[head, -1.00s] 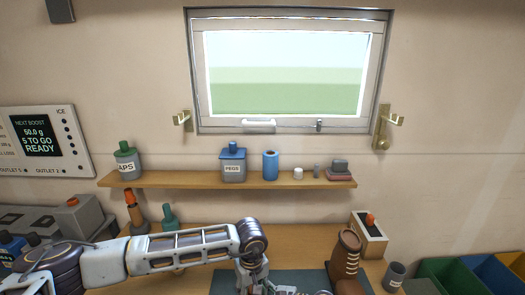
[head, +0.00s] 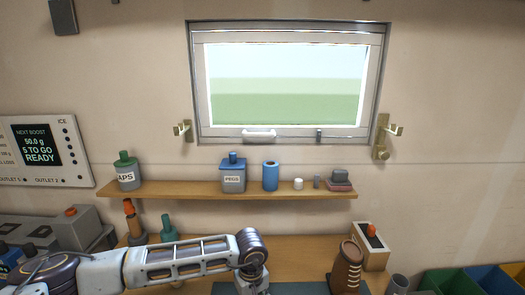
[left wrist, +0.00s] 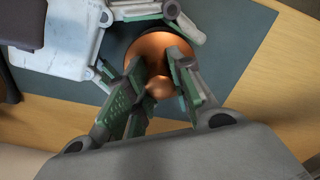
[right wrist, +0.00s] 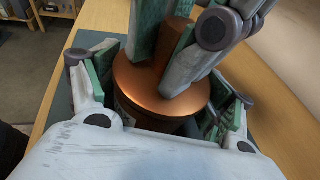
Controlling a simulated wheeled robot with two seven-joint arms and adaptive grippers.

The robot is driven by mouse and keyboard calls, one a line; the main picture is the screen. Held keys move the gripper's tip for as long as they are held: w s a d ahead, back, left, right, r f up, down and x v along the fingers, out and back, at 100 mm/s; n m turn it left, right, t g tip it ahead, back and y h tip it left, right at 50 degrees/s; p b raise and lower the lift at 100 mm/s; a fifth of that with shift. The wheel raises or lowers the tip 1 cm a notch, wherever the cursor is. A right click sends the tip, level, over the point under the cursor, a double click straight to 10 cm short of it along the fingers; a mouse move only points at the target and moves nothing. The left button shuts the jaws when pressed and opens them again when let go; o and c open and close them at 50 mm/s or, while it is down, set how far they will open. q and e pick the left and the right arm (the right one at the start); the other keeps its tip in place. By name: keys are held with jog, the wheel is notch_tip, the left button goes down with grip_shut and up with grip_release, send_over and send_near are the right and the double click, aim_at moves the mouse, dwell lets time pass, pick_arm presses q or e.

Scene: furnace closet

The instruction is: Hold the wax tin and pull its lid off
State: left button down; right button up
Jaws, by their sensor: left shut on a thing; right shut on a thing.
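The wax tin (right wrist: 165,125) has a dark body, mostly hidden under its wide copper-coloured lid (right wrist: 140,80) in the right wrist view. The lid has a raised copper knob (right wrist: 180,38). My right gripper (right wrist: 160,110) has its fingers on both sides of the tin and is shut on it. The lid also shows in the left wrist view (left wrist: 150,45). There my left gripper (left wrist: 158,78) is shut on the knob from above. The lid sits on the tin; I cannot see a gap between them. Both grippers are below the head view.
The tin is over a dark mat (left wrist: 240,30) on a wooden bench (left wrist: 270,115). A brown boot-shaped thing (head: 347,268) and a box with an orange-red knob (head: 371,250) stand at the right. A shelf (head: 210,190) with containers runs behind. Coloured bins (head: 450,284) are at far right.

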pick_arm(q)
jog(key=shift+r, duration=0.3)
jog(key=shift+r, duration=0.65)
jog(key=shift+r, duration=0.2)
jog(key=shift+r, duration=2.3)
jog(key=shift+s, duration=0.1)
jog(key=s, duration=1.3)
jog(key=shift+s+d, duration=0.4)
dwell(0.4)
dwell(0.5)
